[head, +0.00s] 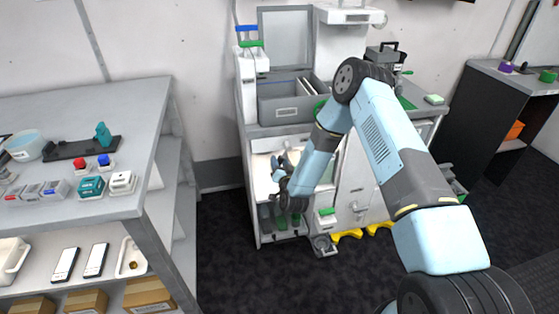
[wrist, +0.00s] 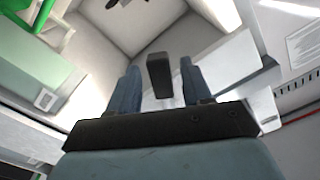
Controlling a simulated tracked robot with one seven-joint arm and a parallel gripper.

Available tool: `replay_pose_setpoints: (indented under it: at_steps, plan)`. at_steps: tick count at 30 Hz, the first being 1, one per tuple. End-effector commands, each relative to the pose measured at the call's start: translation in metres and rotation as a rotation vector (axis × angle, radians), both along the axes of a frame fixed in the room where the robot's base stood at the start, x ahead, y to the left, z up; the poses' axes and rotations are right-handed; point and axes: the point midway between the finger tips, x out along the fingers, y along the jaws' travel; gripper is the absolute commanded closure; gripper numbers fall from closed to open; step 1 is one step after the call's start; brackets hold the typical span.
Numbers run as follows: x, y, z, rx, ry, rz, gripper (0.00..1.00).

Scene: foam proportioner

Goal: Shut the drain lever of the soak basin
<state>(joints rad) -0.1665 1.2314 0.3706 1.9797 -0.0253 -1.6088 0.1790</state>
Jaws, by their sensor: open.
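My gripper (head: 281,166) reaches into the pale recess at the front of the grey-white cabinet (head: 250,190). In the wrist view my gripper (wrist: 159,68) has its two blue fingers apart. A dark, block-shaped handle (wrist: 160,74), which looks like the drain lever, appears between the fingers, with a visible gap on each side. I cannot tell whether it lies at fingertip depth. A white, box-like hollow (wrist: 118,32), probably the soak basin, lies beyond it with a dark fitting at its far end. In the head view my arm and gripper hide the lever.
Green parts (wrist: 45,55) are close on the left in the wrist view. A grey bin (head: 285,103) stands on the cabinet top. A shelf table (head: 120,100) with small items is on the left. Yellow feet (head: 347,235) stick out at floor level. Dark floor lies in front.

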Motion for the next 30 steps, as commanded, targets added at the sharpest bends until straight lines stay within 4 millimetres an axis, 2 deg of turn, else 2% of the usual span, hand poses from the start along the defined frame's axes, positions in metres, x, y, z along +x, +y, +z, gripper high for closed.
replay_pose_setpoints:
  at_steps: [9, 15, 21, 30]
  plan:
    - [-0.06, -0.02, -0.001, -0.001, 0.003, 0.001, 0.51]
    - [-0.087, -0.03, -0.001, 0.0, 0.001, 0.0, 0.51]
    - [-0.099, -0.034, -0.001, 0.0, 0.0, -0.001, 0.51]
    - [-0.1, -0.035, -0.001, 0.0, -0.001, -0.002, 0.53]
